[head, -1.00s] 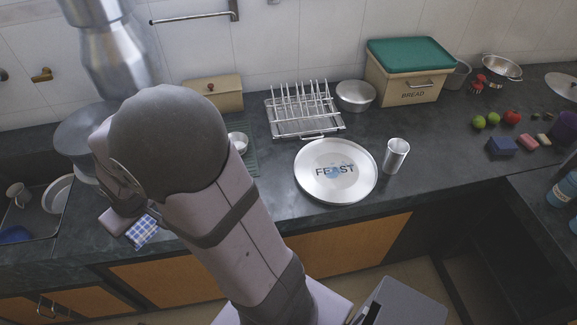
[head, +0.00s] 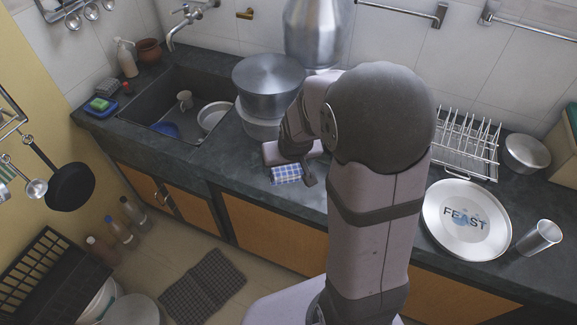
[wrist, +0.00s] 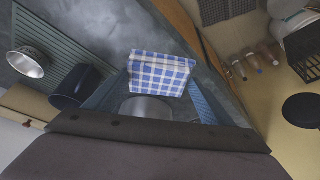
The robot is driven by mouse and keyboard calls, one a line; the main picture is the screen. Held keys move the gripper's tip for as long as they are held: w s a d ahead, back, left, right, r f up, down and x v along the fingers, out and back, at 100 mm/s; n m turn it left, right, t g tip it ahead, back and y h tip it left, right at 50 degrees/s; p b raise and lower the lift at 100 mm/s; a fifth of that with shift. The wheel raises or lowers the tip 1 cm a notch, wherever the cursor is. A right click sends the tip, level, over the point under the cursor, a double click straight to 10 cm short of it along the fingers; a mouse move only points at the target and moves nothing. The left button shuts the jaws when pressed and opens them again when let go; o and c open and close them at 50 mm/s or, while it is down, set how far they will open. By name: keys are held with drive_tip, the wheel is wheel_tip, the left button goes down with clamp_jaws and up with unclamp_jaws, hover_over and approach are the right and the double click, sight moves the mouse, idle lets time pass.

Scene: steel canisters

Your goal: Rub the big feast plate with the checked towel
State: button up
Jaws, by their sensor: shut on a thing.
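The big round steel plate (head: 489,208) marked FEAST lies on the dark counter at the right of the head view. A pale blue smear shows over its lettering. The blue-and-white checked towel (head: 287,174) is at the counter's front part, well left of the plate. It also shows as a folded rectangle in the wrist view (wrist: 160,72). My gripper (head: 296,166) is shut on the towel and points down at the counter. Whether the towel touches the counter is hard to tell. My arm hides part of the counter between towel and plate.
Large steel pots (head: 268,82) stand behind the gripper, beside the sink (head: 165,105). The wrist view shows a small steel bowl (wrist: 27,62).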

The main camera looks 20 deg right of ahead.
drive_tip(key=s+d+f+m+g+h+p, duration=0.1)
drive_tip(key=s+d+m, duration=0.3)
drive_tip(key=s+d, duration=0.5)
drive_tip(key=s+d+f+m+g+h, duration=0.1)
drive_tip(key=s+d+m, duration=0.3)
drive_tip(key=s+d, duration=0.5)
drive_tip(key=s+d+f+m+g+h+p, duration=0.1)
drive_tip(key=s+d+m, duration=0.3)
drive_tip(key=d, duration=1.7)
drive_tip(key=shift+s+d+f+m+h+p, duration=0.1)
drive_tip(key=shift+s+f+m+h, duration=0.1)
drive_tip(key=shift+s, duration=0.75)
drive_tip(key=shift+s+a+f+m+h+p, duration=0.1)
drive_tip(key=shift+s+f+p, duration=0.1)
drive_tip(key=shift+s, duration=0.7)
drive_tip(key=shift+s+d+f+m+h+p, duration=0.1)
drive_tip(key=shift+s+f, duration=0.1)
drive_tip(key=shift+s, duration=0.75)
drive_tip(key=d+r+m+g, duration=0.1)
drive_tip(key=d+r+m, duration=0.2)
drive_tip(key=d, duration=0.3)
drive_tip(key=shift+s+r+m+g, duration=0.15)
drive_tip(key=shift+s+m+g, duration=0.15)
drive_tip(key=shift+s, duration=0.05)
drive_tip(key=shift+d, duration=0.1)
